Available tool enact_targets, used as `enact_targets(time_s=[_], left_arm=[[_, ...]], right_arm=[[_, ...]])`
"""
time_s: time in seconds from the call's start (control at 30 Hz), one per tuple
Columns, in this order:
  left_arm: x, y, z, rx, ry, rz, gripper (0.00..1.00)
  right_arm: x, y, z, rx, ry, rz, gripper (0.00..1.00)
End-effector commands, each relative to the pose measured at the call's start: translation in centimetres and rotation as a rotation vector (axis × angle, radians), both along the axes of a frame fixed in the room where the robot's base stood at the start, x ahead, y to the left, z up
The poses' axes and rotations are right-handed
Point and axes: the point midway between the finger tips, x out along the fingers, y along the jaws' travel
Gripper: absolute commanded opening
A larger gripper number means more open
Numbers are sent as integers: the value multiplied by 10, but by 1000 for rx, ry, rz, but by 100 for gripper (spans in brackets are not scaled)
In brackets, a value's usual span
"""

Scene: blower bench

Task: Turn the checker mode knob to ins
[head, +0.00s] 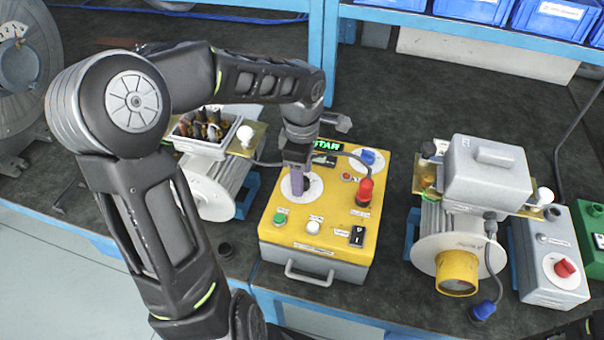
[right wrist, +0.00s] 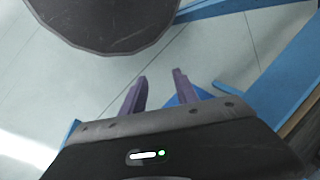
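The checker (head: 334,232) is a yellow box on the bench, with a small lit green display (head: 328,146) on its top. A white round dial (head: 312,190) with a dark knob sits at its left side. My left gripper (head: 298,192) points down at this dial, its purple fingers at the knob and hiding much of it. I cannot tell whether they grip it or which mode it points to. In the right wrist view my right gripper (right wrist: 160,88) is open and empty, its purple fingers apart above the floor.
The checker also has a red plug (head: 365,192), a blue knob (head: 368,158), and green and white buttons. Blower units stand on both sides, the right one with a yellow outlet (head: 457,272). A grey box with a red knob (head: 565,268) is at far right. Blue bins (head: 552,20) line the back.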

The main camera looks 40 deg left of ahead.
Motion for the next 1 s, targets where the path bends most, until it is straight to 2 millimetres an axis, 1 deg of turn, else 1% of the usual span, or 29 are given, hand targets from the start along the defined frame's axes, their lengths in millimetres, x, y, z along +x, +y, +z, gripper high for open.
enact_targets(time_s=[0.1, 0.37, 1.0], left_arm=[[-1, 0, -6, 0, 1, -1, 55], [0, 0, -7, 0, 0, -1, 54], [0, 0, -7, 0, 0, -1, 2]], right_arm=[[0, 0, 1, 0, 0, 0, 36], [0, 0, 0, 0, 0, 0, 36], [0, 0, 1, 0, 1, 0, 36]])
